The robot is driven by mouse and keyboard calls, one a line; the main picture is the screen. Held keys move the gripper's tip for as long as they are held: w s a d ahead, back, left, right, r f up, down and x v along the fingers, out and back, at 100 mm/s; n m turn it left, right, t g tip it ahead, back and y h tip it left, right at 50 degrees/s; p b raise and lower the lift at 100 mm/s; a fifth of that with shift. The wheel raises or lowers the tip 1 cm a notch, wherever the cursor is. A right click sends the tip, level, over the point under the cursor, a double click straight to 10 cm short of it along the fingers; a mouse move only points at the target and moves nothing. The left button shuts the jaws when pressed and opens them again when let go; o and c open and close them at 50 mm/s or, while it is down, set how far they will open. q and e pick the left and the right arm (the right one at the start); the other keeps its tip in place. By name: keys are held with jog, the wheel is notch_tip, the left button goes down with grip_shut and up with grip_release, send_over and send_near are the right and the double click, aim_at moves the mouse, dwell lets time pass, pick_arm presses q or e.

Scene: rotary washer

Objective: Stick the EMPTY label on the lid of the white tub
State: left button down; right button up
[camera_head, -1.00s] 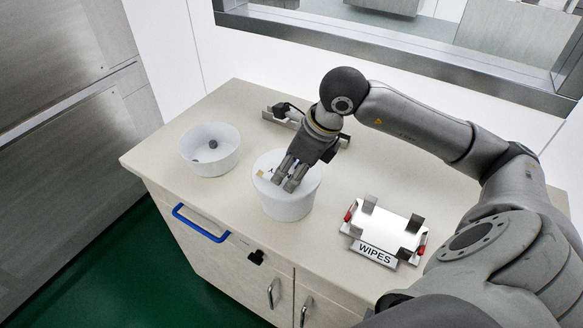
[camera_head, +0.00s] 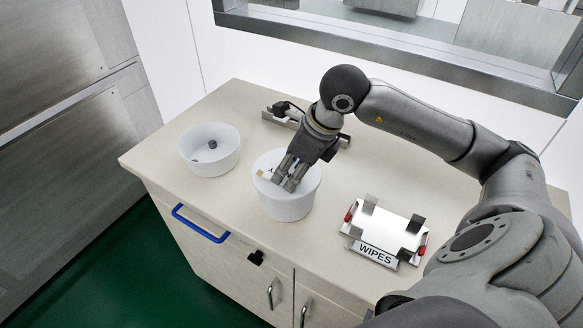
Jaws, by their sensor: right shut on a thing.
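The white tub (camera_head: 288,207) stands upright on the counter with its white lid (camera_head: 262,163) on. My right gripper (camera_head: 283,186) points down at the top of the lid, its fingertips on or just above it. It is shut on the EMPTY label (camera_head: 263,173), of which only a small pale yellow bit with a dark mark shows left of the fingers. The fingers hide the rest, and I cannot tell whether it touches the lid. My left gripper is not in view.
An open white bowl (camera_head: 196,163) with a small dark thing inside stands left of the tub. A metal WIPES holder (camera_head: 376,254) stands to the right. A metal rack with a black item (camera_head: 285,108) lies behind. The counter (camera_head: 240,98) is bare between them.

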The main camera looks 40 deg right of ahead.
jog(key=shift+f+b, duration=0.2)
jog(key=shift+b, duration=0.2)
dwell(0.8)
jog(key=o, duration=0.8)
jog(key=shift+r, duration=0.2)
jog(key=v, duration=1.1)
jog(key=shift+s+d+r, duration=0.1)
jog(key=shift+s+r, duration=0.05)
jog(key=shift+r, duration=0.1)
